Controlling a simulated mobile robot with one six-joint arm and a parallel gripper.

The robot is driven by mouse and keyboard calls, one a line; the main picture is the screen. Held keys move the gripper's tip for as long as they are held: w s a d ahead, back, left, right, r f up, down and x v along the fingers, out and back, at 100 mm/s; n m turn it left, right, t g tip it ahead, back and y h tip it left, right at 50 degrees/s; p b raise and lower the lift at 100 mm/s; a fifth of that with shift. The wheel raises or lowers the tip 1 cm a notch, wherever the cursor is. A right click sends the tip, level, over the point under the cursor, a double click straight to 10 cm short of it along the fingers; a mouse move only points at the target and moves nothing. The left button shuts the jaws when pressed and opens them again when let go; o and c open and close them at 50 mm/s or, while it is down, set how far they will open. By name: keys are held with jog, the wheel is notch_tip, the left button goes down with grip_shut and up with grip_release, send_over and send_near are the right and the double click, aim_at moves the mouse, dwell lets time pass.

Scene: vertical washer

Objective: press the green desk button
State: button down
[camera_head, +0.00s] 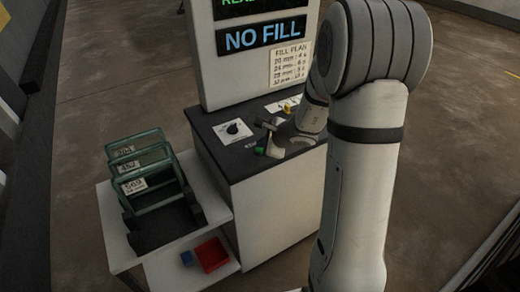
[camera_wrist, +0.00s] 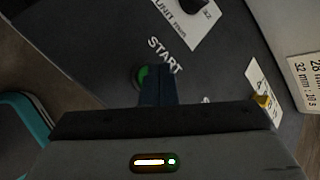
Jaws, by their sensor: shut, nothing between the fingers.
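The green desk button (camera_head: 260,150) sits on the dark top of the desk unit, near its front edge. In the wrist view the green button (camera_wrist: 141,76) shows beside the START label, partly hidden by my fingers. My gripper (camera_head: 266,139) is shut and empty, over the desk top at the button. In the wrist view my gripper's dark fingers (camera_wrist: 158,84) are together and overlap the button's right side. I cannot tell whether the fingertips touch the button.
A black dial on a white plate (camera_head: 233,129) is left of my gripper. A yellow switch (camera_head: 287,107) is behind. A NO FILL screen (camera_head: 265,36) stands at the back. A shelf with green-framed labelled holders (camera_head: 147,175) and a red tray (camera_head: 212,254) is at left.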

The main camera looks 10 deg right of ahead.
jog(key=shift+f+b, duration=0.55)
jog(key=shift+b, duration=0.2)
dwell(0.5)
jog(key=shift+r, duration=0.1)
jog(key=shift+r+p, duration=0.65)
jog(key=shift+r, duration=0.2)
jog(key=shift+r, duration=0.1)
notch_tip(320, 180, up, 5)
jog(key=p, duration=0.4)
dwell(0.7)
